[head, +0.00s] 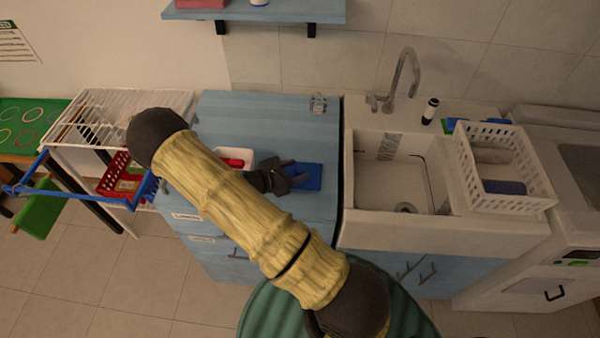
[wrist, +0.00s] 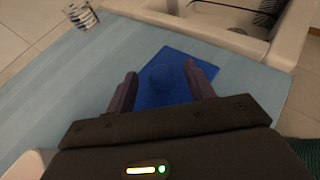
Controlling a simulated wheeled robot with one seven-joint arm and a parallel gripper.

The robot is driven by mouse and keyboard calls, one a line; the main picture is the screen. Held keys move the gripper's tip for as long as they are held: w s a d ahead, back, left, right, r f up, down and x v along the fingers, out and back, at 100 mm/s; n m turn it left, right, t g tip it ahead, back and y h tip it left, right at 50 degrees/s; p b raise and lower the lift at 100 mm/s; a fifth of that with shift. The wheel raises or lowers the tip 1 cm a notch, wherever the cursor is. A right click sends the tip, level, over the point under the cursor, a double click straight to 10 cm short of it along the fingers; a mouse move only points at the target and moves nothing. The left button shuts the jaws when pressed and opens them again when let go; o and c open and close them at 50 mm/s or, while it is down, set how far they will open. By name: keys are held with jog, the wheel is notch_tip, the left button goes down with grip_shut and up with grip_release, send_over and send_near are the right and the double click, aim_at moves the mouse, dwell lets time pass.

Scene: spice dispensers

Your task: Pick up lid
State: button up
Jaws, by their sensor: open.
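A blue rounded piece (wrist: 173,80), which looks like the lid, lies on a flat blue square (wrist: 205,66) on the light blue counter. Blue on blue, its outline is hard to make out. My gripper (wrist: 162,75) is open, with one dark finger on each side of the rounded piece and nothing visibly held. Whether the fingers touch it cannot be told. In the head view my gripper (head: 297,182) is over the blue square (head: 311,175), and the lid cannot be made out there.
A white tray (head: 246,154) with a red item (head: 232,162) stands left of my gripper, partly behind my arm. A patterned cup (head: 318,104) stands at the counter's back. The sink (head: 384,217) and a white basket (head: 505,204) are to the right.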

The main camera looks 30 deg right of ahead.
dwell(0.5)
jog(key=c, duration=1.1)
jog(key=shift+o, duration=0.2)
notch_tip(320, 180, up, 10)
jog(key=b, duration=0.1)
jog(key=shift+b, duration=0.35)
